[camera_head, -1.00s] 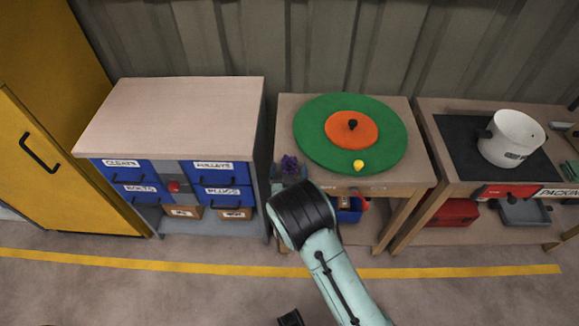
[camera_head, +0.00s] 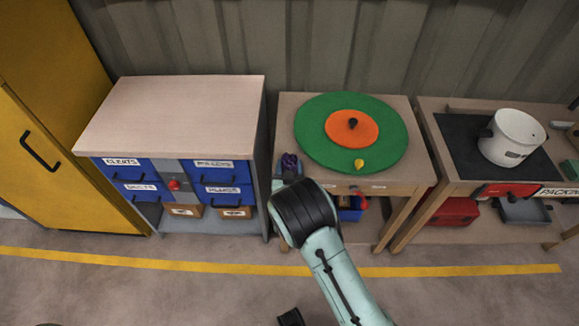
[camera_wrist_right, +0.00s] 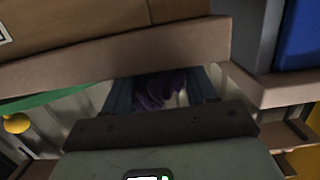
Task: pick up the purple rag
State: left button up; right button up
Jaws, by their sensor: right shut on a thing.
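The purple rag (camera_head: 289,160) is a small crumpled bundle at the left front of the middle table, beside the green disc. My right gripper (camera_head: 288,166) is over it and shut on it, with its dark fingers on either side. In the right wrist view the rag (camera_wrist_right: 155,92) shows dark purple between the two fingers, partly hidden by the gripper's body. I cannot tell whether the rag still touches the tabletop.
The green disc (camera_head: 314,143), with an orange middle and a yellow knob (camera_head: 359,163), lies close to the right of the rag. A cabinet (camera_head: 185,110) with blue drawers stands left. A white pot (camera_head: 513,140) stands on the right table.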

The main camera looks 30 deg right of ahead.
aim_at(289, 164)
pick_arm(q)
jog(key=shift+g, duration=0.3)
jog(key=r+p, duration=0.1)
jog(key=s+r+p, duration=0.1)
jog(key=p, duration=0.1)
jog(key=r+p, duration=0.1)
jog(key=r, duration=0.1)
jog(key=shift+s+p, duration=0.35)
jog(key=shift+s, duration=0.05)
pick_arm(e)
notch_tip(289, 164, up, 20)
jog(key=shift+f, duration=0.15)
